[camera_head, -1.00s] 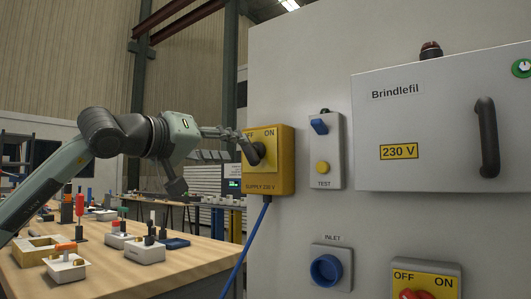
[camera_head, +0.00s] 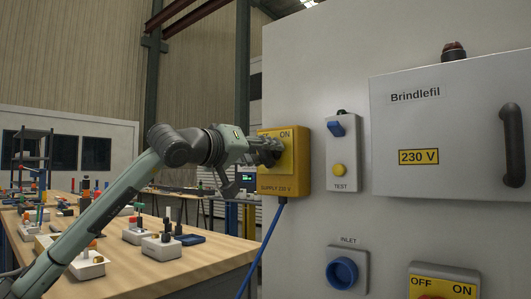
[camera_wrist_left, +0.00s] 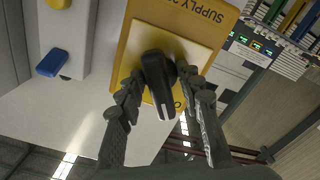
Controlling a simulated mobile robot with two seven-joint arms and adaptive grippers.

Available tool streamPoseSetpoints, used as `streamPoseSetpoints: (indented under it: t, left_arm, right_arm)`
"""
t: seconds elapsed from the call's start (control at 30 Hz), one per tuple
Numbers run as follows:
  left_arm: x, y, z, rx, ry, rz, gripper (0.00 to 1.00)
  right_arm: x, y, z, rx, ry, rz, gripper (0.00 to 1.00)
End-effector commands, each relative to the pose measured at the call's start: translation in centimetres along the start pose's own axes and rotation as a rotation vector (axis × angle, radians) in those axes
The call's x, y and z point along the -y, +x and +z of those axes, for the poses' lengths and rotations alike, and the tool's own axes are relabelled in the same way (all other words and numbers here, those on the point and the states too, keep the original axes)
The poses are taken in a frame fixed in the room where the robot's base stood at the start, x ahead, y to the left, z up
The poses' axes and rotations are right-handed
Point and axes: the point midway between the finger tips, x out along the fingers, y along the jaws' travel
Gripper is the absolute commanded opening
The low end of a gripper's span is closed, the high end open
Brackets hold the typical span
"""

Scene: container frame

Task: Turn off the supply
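The yellow SUPPLY 230 V switch box (camera_head: 304,178) is fixed to the left part of the grey cabinet front. Its OFF/ON labels are partly covered by my left gripper (camera_head: 270,150). In the left wrist view the box's yellow plate (camera_wrist_left: 195,50) appears upside down, with a black knob (camera_wrist_left: 158,80) on it. My left gripper (camera_wrist_left: 158,90) has one finger on each side of this knob, the tips close to it. I cannot tell whether they clamp it, nor which label the knob points to. My right gripper is not in view.
To the right are a TEST panel (camera_head: 341,155) and the closed Brindlefil door (camera_head: 440,120) with a black handle. A blue inlet (camera_head: 342,272) and a second OFF/ON switch (camera_head: 445,283) sit below. A blue cable (camera_head: 262,245) hangs from the supply box. A cluttered workbench (camera_head: 195,262) stands left.

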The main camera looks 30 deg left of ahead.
Motion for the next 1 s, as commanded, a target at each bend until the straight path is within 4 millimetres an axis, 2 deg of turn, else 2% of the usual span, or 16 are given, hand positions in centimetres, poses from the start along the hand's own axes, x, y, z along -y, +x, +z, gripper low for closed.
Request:
streamPoseSetpoints:
  t: [0.03, 0.17, 0.2, 0.5, 0.8, 0.83, 0.87, 1.0]
  left_arm:
    - [0.01, -0.01, 0.0, 0.0, 0.0, 0.0, 0.23]
    - [0.02, -0.02, 0.0, 0.0, 0.0, 0.0, 0.07]
    - [0.02, -0.02, 0.0, 0.0, -0.001, 0.0, 0.07]
    - [-0.03, 0.02, 0.03, 0.001, -0.209, 0.001, 0.07]
    - [-0.03, 0.02, -0.01, 0.001, -0.233, 0.0, 0.07]
    - [-0.03, 0.02, -0.01, 0.001, -0.232, 0.0, 0.37]
    - [-0.04, 0.02, -0.01, 0.001, -0.232, 0.0, 0.4]
    - [-0.04, 0.02, -0.01, 0.001, -0.231, 0.0, 0.4]
  right_arm:
    - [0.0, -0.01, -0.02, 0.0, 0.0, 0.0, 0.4]
    - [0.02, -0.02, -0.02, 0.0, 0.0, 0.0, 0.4]
    - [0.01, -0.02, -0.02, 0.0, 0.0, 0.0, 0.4]
    - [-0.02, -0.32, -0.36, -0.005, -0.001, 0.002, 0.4]
    - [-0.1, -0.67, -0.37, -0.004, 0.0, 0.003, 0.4]
    - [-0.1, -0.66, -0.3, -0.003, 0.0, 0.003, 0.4]
    - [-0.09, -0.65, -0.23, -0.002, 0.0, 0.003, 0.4]
    - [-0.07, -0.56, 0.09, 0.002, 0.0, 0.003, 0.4]
